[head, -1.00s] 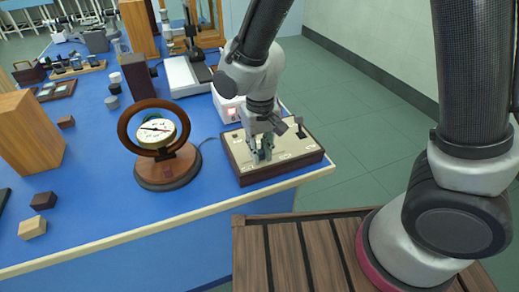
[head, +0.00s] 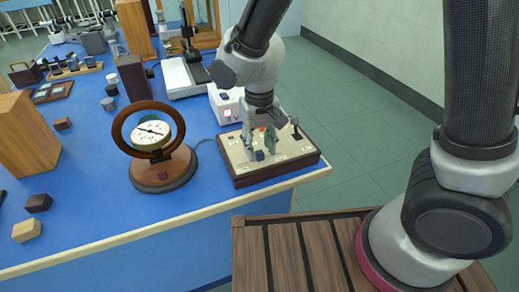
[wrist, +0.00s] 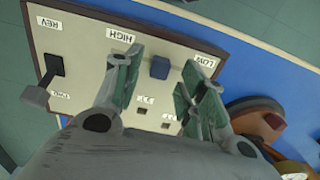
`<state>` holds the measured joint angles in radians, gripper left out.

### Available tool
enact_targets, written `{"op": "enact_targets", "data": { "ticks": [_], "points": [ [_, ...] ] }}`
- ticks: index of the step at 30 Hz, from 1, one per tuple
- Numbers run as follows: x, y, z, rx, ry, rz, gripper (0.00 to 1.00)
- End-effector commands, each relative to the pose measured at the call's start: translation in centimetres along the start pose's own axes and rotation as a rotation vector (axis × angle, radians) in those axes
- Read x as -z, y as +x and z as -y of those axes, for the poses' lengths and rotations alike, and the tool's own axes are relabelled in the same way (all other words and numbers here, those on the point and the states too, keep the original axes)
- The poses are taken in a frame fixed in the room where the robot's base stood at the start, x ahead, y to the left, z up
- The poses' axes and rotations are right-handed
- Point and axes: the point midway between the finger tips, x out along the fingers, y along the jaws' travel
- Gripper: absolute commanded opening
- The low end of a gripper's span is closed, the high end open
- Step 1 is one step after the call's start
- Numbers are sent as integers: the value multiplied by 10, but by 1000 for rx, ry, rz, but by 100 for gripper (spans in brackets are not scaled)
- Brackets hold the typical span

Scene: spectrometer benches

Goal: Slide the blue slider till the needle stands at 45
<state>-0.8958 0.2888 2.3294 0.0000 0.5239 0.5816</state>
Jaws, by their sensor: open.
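The blue slider (head: 260,155) is a small block on the cream panel of a wooden control box (head: 240,168). In the wrist view the slider (wrist: 160,68) stands between the spread fingers of my gripper (wrist: 161,80), with a gap on each side, between the HIGH and LOW labels. In the head view my gripper (head: 259,151) points down at the panel, open. The dial (head: 151,133), white-faced in a wooden ring on a round base, stands left of the box. Its dark needle slants from upper left to lower right; its numbers are too small to read.
A black lever (wrist: 53,70) stands on the panel by the REV label. A white device (head: 227,106) with a red light stands behind the box. Wooden blocks (head: 38,202) lie at the left. The blue bench top (head: 100,200) is clear in front of the dial.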

Motion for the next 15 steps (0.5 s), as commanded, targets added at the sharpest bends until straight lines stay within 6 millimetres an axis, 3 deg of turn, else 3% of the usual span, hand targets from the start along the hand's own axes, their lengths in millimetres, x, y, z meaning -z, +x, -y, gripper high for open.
{"op": "enact_targets", "data": {
  "ticks": [9,15],
  "points": [
    [1,-71,0,4,0,-5,41],
    [0,-96,0,2,0,-2,41]
  ]
}}
